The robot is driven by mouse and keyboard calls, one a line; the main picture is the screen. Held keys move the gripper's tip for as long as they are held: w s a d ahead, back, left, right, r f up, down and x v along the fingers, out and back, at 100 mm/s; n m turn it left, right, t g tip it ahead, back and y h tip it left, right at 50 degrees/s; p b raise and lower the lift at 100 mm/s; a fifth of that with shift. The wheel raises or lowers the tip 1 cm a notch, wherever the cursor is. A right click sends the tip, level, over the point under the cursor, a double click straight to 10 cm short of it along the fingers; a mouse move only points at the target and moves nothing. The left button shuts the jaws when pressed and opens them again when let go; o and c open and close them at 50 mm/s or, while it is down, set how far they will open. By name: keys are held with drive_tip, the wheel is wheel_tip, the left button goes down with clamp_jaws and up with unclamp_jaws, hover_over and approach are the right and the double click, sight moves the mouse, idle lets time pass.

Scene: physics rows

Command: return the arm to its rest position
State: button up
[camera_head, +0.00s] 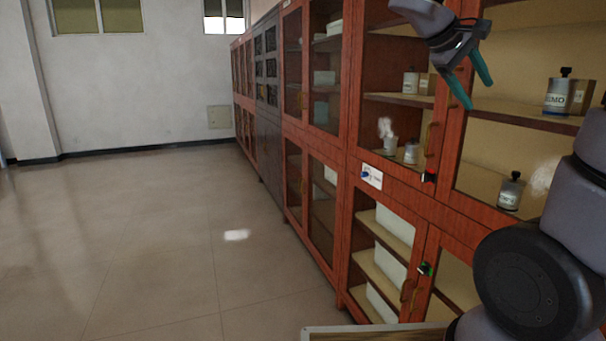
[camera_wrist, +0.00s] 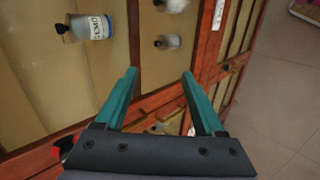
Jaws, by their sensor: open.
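My gripper (camera_head: 470,82) is at the upper right of the head view, raised in front of the red-framed cabinet (camera_head: 352,150). Its two teal fingers are spread apart with nothing between them. In the wrist view my gripper (camera_wrist: 163,90) also shows open and empty, with cabinet shelves and frame behind it. Part of my arm fills the lower right of the head view.
A labelled bottle (camera_head: 557,95) stands on an upper shelf and a smaller bottle (camera_head: 510,192) on the shelf below. White containers (camera_head: 391,143) stand farther left. A wooden edge (camera_head: 375,333) shows at the bottom. The floor (camera_head: 150,230) at left is clear.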

drive_tip(key=s+a+f+m+t+y, duration=0.4)
drive_tip(key=s+a+m+y, duration=0.3)
drive_tip(key=s+a+y, duration=0.3)
drive_tip(key=shift+a+f+t+y, duration=0.3)
drive_tip(key=shift+a+f+y, duration=0.1)
drive_tip(key=shift+a, duration=0.4)
